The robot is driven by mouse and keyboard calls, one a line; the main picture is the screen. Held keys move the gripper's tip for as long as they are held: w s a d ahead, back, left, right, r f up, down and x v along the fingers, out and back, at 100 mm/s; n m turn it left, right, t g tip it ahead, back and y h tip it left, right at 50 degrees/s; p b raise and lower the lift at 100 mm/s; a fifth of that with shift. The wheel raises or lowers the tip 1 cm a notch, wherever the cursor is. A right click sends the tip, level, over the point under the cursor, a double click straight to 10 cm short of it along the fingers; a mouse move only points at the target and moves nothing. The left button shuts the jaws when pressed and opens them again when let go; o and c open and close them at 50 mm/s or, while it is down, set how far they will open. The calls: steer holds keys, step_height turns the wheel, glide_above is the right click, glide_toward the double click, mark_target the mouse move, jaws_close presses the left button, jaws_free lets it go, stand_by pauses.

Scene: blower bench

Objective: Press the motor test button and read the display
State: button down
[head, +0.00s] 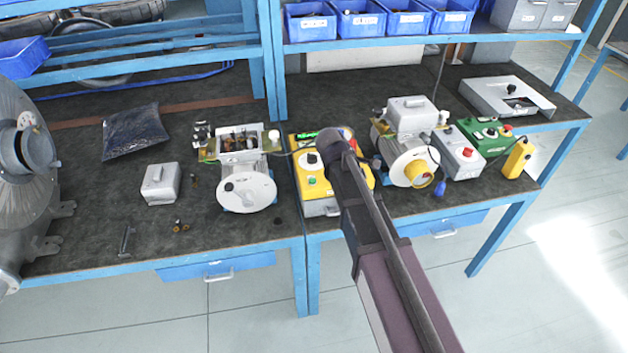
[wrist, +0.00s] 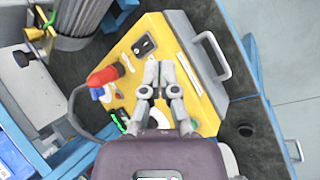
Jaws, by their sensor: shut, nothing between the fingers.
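The yellow test panel (head: 303,180) stands on the bench. My gripper hides the panel's near part.
A motor with a round white cover (head: 246,192) stands left of the panel, and another with a yellow flange (head: 410,165) stands right. A grey box with a red button (head: 457,153) is further right. A cable (wrist: 78,105) runs beside the panel. Blue bins (head: 310,22) line the shelf.

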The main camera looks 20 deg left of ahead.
mark_target(311, 180)
steer(key=a+r+n+t, duration=0.2)
steer(key=a+n, duration=0.3)
steer(key=a, duration=0.9)
steer(key=shift+w+a+r+n+t, duration=0.2)
steer(key=shift+r+n+t, duration=0.1)
steer(key=shift+n, duration=0.1)
steer(key=shift+f, duration=0.2)
step_height(311, 180, down, 8)
steer(key=b, duration=0.8)
steer(key=shift+f, duration=0.15)
steer(key=shift+f+b, duration=0.1)
steer(key=shift+b, duration=0.25)
steer(key=shift+f, duration=0.1)
steer(key=shift+s+f+b, duration=0.1)
steer(key=shift+f+b, duration=0.2)
steer(key=shift+b, duration=0.1)
